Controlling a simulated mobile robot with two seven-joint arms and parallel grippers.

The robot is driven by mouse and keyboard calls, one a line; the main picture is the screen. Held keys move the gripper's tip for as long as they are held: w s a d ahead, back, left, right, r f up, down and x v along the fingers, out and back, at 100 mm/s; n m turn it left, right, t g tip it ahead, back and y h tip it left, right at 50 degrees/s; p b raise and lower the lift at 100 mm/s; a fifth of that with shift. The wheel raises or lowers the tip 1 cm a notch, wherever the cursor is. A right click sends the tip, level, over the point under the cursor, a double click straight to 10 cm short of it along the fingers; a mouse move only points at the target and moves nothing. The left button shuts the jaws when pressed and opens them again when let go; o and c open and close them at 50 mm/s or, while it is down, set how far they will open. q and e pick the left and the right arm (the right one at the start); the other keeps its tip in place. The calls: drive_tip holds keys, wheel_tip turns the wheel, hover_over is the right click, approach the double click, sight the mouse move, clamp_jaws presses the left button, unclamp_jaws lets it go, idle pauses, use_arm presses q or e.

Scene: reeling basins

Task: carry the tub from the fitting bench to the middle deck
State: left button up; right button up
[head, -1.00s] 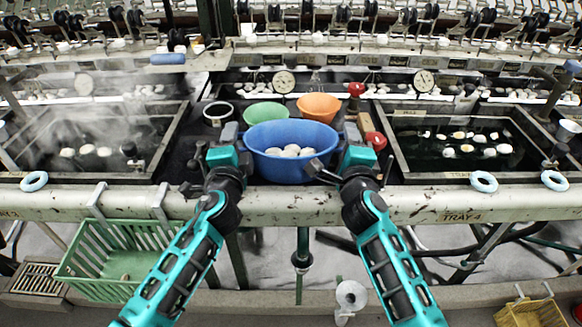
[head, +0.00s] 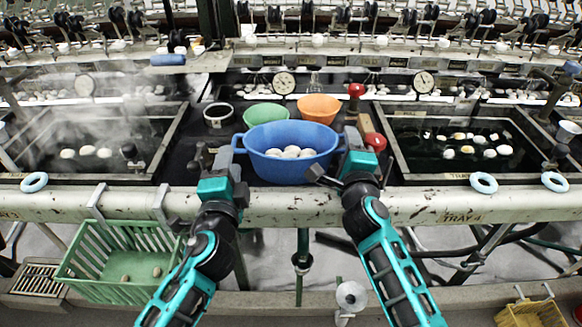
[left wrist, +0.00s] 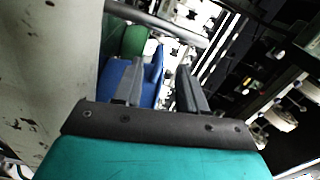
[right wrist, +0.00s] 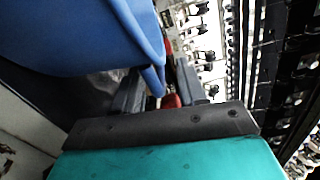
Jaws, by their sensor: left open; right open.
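The blue tub (head: 290,170) stands upright on the dark middle deck (head: 200,137), between the two basins, with several white cocoons in it. In the left wrist view the tub (left wrist: 150,82) shows beyond the open fingers (left wrist: 160,88). My right gripper (head: 340,163) is open beside the tub's right side and hides part of the right handle. In the right wrist view the tub (right wrist: 85,35) is close to the fingers (right wrist: 160,85); contact is unclear.
Red-knobbed levers (head: 375,141) are close to my right gripper. A steaming basin lies left, another right. A green basket (head: 120,262) hangs at the front rail.

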drive_tip(key=s, duration=1.1)
